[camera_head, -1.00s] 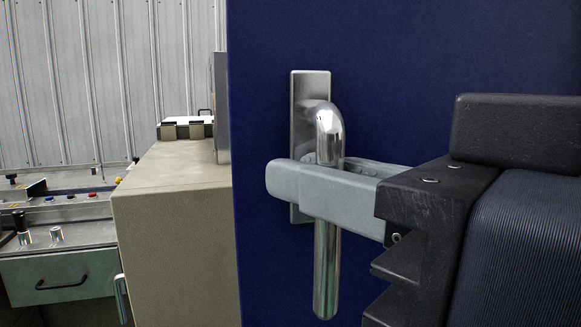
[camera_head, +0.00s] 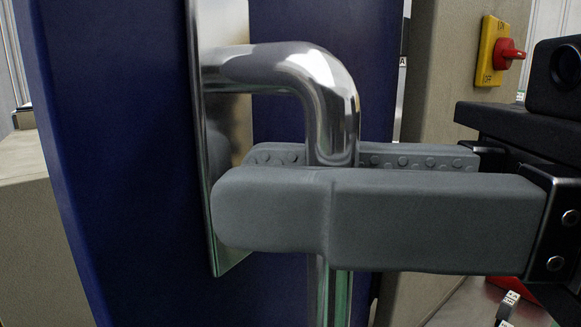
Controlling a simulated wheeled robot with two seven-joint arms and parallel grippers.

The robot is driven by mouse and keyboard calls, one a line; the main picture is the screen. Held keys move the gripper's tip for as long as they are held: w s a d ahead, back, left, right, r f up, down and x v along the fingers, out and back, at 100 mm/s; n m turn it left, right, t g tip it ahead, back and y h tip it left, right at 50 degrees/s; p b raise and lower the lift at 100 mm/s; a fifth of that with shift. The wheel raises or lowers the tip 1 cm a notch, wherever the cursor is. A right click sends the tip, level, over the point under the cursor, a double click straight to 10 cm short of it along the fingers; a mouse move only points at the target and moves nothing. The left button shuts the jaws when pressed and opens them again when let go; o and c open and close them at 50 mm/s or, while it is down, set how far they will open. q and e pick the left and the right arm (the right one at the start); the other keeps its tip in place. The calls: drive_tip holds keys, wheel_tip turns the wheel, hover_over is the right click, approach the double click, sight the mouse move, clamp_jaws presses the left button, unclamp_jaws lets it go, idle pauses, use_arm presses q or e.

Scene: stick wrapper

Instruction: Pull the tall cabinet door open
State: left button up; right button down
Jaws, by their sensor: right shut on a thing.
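The tall cabinet door (camera_head: 110,140) is dark blue and stands at an angle, its face turned toward the right of the view. A chrome L-shaped handle (camera_head: 325,85) sticks out from a metal plate (camera_head: 222,40) on the door and bends downward. My right gripper (camera_head: 285,185) comes in from the right. Its two grey fingers are shut around the upright part of the handle, one in front and one behind. The near finger hides part of the handle, whose lower part shows beneath it. My left gripper is not in view.
A beige cabinet side (camera_head: 450,90) stands behind at the right, with a red switch (camera_head: 508,54) on a yellow plate (camera_head: 490,62). A beige box (camera_head: 38,220) shows at the left edge past the door.

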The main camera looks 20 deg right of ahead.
drive_tip(key=c, duration=1.5)
unclamp_jaws()
drive_tip(key=shift+d, duration=0.1)
drive_tip(key=v, duration=0.7)
drive_tip(key=shift+s+d+p, duration=0.25)
drive_tip(key=shift+d+p, duration=0.05)
drive_tip(key=shift+p, duration=0.15)
